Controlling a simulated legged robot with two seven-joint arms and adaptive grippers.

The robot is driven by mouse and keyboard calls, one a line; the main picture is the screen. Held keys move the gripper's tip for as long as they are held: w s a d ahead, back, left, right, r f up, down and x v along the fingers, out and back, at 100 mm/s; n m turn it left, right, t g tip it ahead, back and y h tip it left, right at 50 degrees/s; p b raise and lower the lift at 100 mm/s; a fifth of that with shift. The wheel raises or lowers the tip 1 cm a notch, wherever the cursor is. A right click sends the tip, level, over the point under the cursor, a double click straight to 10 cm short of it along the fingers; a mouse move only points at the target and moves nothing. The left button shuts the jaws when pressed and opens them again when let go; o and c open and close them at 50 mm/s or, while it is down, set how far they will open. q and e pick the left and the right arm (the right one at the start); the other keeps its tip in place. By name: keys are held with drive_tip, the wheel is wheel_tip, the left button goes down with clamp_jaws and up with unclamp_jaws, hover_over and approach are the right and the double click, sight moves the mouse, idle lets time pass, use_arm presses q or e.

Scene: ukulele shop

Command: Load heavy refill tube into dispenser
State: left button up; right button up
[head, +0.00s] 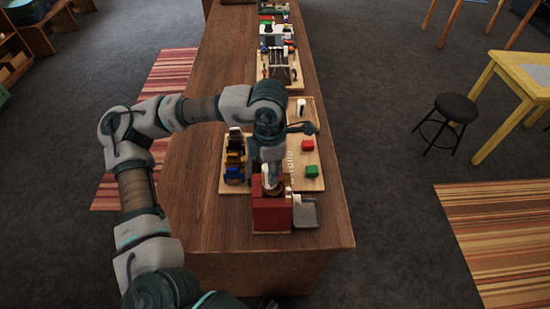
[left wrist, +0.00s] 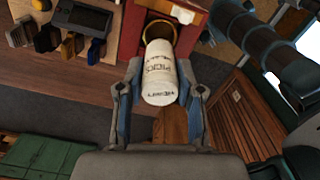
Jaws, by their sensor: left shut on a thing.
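A white refill tube (left wrist: 159,72) with dark lettering, including "PICKS", sits between the fingers of my left gripper (left wrist: 160,100), which is shut on it. The red dispenser (head: 271,216) stands near the front end of the wooden counter. In the left wrist view its round opening has a brass-coloured rim (left wrist: 149,28). The tube's far end overlaps this opening; I cannot tell how far inside it is. My right gripper is not in view.
A grey tray (head: 305,213) sits at the dispenser's right. More tool boards stand farther back. The counter's left side (head: 205,195) is clear.

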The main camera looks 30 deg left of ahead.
use_arm(q)
drive_tip(key=shift+s+d+f+b, duration=0.15)
drive_tip(key=shift+f+b, duration=0.15)
drive_tip(key=shift+f, duration=0.45)
drive_tip(key=shift+w+d+f+b, duration=0.1)
drive_tip(key=shift+w+f+b, duration=0.15)
drive_tip(key=shift+f, duration=0.25)
drive_tip(key=shift+w+d+f+b, duration=0.1)
drive_tip(key=shift+w+f+b, duration=0.15)
drive_tip(key=shift+f, duration=0.2)
drive_tip(key=shift+w+f, duration=0.15)
drive_tip(key=shift+f, duration=0.3)
drive_tip(key=shift+s+a, duration=0.2)
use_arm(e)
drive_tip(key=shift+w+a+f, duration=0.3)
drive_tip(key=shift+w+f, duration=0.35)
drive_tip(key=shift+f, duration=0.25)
use_arm(q)
drive_tip(key=shift+d, duration=0.1)
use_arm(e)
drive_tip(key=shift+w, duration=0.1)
use_arm(q)
drive_tip(key=shift+d+b, duration=0.1)
drive_tip(key=shift+b, duration=0.45)
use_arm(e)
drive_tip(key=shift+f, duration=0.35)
